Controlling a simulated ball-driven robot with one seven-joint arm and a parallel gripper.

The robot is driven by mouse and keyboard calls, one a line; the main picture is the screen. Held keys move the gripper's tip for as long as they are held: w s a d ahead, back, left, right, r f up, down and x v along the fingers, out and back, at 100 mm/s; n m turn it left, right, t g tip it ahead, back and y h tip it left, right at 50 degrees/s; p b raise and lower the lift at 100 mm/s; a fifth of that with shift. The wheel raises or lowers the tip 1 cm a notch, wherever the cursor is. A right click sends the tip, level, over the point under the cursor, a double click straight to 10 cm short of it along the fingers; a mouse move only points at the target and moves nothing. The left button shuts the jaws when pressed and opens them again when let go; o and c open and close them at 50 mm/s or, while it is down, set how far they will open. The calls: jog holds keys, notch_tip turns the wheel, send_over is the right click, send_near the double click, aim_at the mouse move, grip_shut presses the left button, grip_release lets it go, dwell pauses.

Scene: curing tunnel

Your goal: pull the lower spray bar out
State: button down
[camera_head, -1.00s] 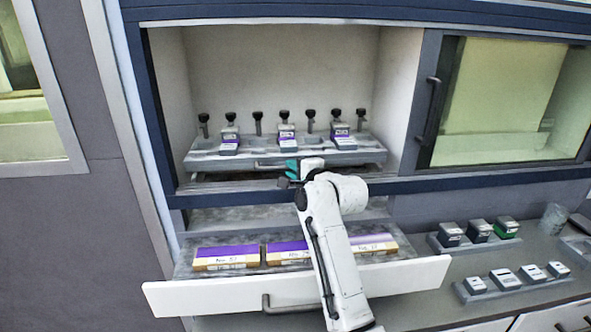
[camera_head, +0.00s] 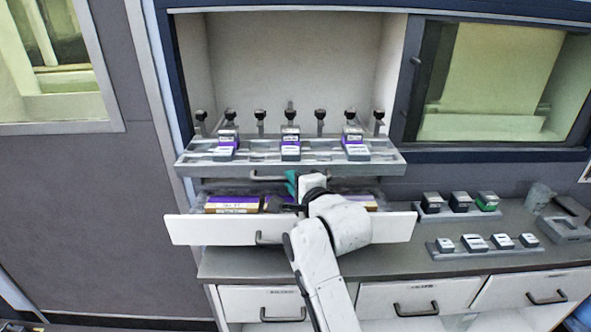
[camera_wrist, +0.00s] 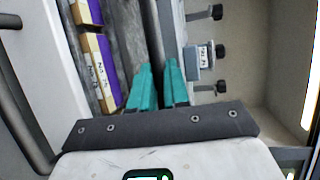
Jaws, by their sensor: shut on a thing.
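The lower spray bar appears to be the long grey bar (camera_head: 215,157) at the mouth of the open chamber, with a grey handle (camera_head: 262,178) along its front. It juts out past the chamber sill, above the open drawer. My gripper (camera_head: 291,182) has teal fingers at the handle, near its middle. In the wrist view my gripper (camera_wrist: 158,72) is shut on the handle, a thin grey strip running between the fingers. The head view hides the exact grip behind my wrist. Three purple-labelled grey blocks (camera_head: 291,150) sit on the bar.
A white-fronted drawer (camera_head: 200,230) stands open below the bar, holding purple-and-tan boxes (camera_head: 232,205). Several black-knobbed posts (camera_head: 320,117) stand behind the bar. Small blocks in grey racks (camera_head: 485,247) occupy the counter to the right. A glass panel (camera_head: 490,85) borders the chamber's right.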

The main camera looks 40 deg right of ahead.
jog(key=s+a, duration=0.5)
jog(key=s, duration=0.2)
jog(key=shift+s+b, duration=0.25)
jog(key=shift+b, duration=0.15)
jog(key=shift+f, duration=0.1)
jog(key=c, duration=1.1)
grip_release()
jog(key=b+v, duration=0.2)
jog(key=v, duration=0.8)
jog(key=shift+s, duration=0.35)
jog(key=shift+a, duration=0.15)
